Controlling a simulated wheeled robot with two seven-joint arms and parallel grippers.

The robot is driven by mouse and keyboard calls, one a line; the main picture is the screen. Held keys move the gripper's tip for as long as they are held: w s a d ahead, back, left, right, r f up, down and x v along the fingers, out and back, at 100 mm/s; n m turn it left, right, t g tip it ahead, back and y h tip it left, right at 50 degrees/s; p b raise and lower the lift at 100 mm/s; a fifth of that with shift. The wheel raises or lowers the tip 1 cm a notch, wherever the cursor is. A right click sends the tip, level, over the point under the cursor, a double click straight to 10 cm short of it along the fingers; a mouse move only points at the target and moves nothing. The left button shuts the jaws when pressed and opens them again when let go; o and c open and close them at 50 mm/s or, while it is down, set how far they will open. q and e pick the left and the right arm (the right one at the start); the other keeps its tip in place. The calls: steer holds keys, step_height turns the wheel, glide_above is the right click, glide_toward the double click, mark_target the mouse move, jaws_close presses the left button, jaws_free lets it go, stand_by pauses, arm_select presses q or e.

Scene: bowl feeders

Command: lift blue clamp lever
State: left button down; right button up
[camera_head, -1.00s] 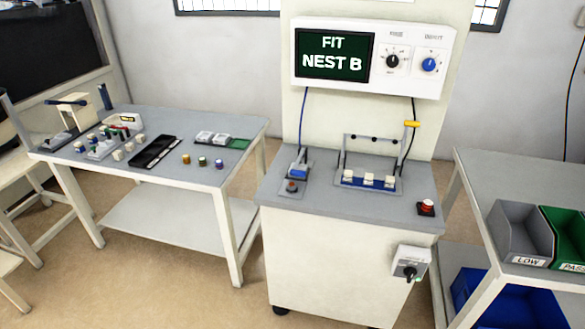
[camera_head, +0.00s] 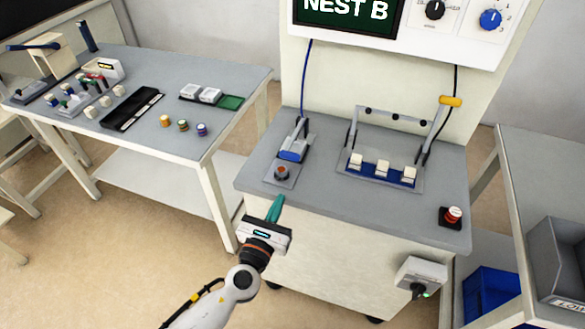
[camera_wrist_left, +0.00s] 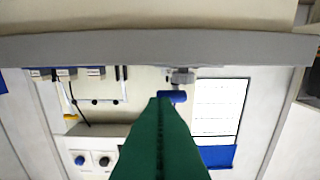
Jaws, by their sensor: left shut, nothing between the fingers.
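The blue clamp lever (camera_head: 292,154) sits on a small grey plate on the grey bench top, behind a round red-brown button. In the left wrist view, a blue piece that looks like this lever (camera_wrist_left: 179,96) shows just past my fingertips, below a grey part. My left gripper (camera_head: 277,203) has green fingers, closed together and empty. It is at the front edge of the bench, apart from the lever and nearer to me. The closed fingers (camera_wrist_left: 160,98) also fill the lower middle of the left wrist view. My right gripper is not in view.
A fixture with white blocks on a blue base (camera_head: 378,180) and a raised grey bar stands right of the lever. A red button (camera_head: 452,217) is at the bench's right. A screen (camera_head: 345,18) reads "NEST B". A side table (camera_head: 185,135) with small parts is at left.

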mark_target(292, 181)
arm_select(q)
steer(key=x, duration=1)
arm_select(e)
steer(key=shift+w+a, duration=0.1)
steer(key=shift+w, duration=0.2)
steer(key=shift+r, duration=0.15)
